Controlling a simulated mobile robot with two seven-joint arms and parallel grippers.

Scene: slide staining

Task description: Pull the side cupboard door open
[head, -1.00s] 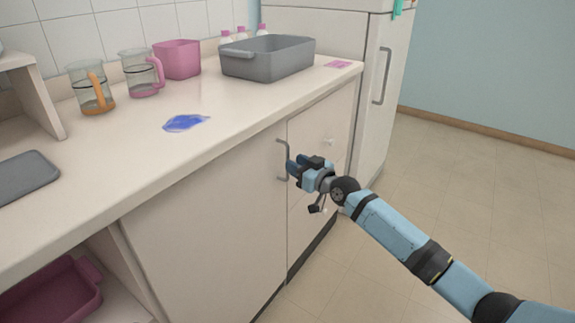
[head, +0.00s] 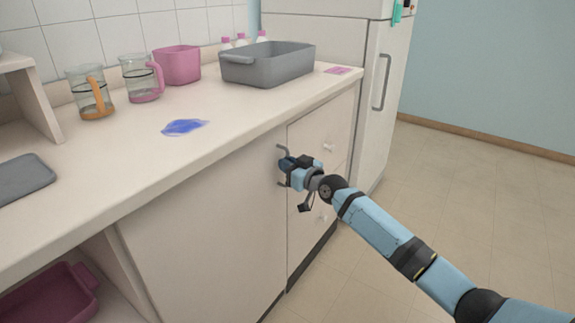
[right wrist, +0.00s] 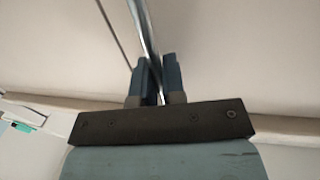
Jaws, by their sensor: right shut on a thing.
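The side cupboard door (head: 215,225) is a flat cream panel under the counter, and it stands shut. Its grey bar handle (head: 283,148) is upright near the door's right edge. My right gripper (head: 286,165) is at the handle, its fingers on either side of the bar. In the right wrist view the two blue fingers (right wrist: 157,80) are shut on the metal handle bar (right wrist: 146,38). The gripper hides the middle of the handle in the head view. My left gripper is not in view.
The counter (head: 120,165) above holds a grey basin (head: 268,64), a pink tub (head: 177,65), two jugs and a blue spill (head: 184,127). Drawers with small knobs (head: 329,147) are right of the door. The floor (head: 450,190) to the right is clear.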

